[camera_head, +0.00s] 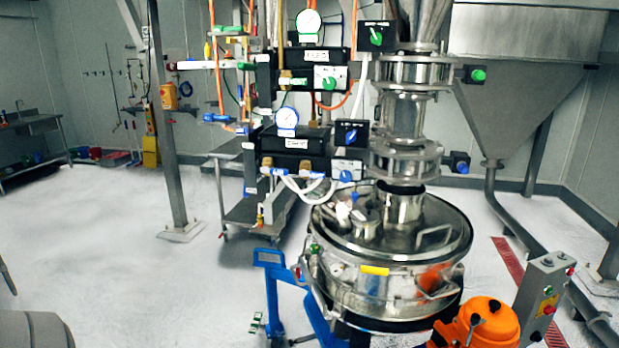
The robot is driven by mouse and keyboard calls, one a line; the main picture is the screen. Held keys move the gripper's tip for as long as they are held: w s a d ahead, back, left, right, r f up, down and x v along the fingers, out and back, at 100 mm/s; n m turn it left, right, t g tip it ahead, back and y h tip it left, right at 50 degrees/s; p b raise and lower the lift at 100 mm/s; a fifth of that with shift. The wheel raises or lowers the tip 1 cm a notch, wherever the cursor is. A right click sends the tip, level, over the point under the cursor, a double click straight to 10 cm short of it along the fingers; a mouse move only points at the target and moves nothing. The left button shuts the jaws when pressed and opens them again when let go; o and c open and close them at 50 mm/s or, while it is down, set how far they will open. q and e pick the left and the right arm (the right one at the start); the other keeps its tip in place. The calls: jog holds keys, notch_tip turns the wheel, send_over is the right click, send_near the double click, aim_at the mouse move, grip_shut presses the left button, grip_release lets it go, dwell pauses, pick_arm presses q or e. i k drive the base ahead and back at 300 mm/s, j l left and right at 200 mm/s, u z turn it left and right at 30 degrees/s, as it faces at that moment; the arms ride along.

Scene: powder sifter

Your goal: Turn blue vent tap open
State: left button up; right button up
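Several blue controls are in view, and I cannot tell which one is the vent tap. A blue tap handle (216,117) sits on the pipework left of the sifter, below a green one. A blue round knob (346,175) is on the lower valve panel. A blue dial (351,136) is on the dark box above it. A blue knob (461,165) sticks out to the right of the lower flange. Small blue pieces (272,171) show below the panel by the white hoses. Neither of my grippers is in view.
The round steel sifter (392,240) stands at centre right under a steel pipe column. A blue wheeled frame (283,285) stands at its front left. A control box (545,290) and an orange housing (480,322) are at the lower right. The left floor (110,240) is mostly clear.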

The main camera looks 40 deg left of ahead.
aim_at(311, 174)
jog(key=i+l+u, duration=0.15)
jog(key=u, duration=0.35)
jog(key=i+l+u, duration=0.1)
jog(key=u, duration=0.35)
jog(key=l+u, duration=0.3)
jog(key=u, duration=0.2)
jog(key=i+l, duration=0.05)
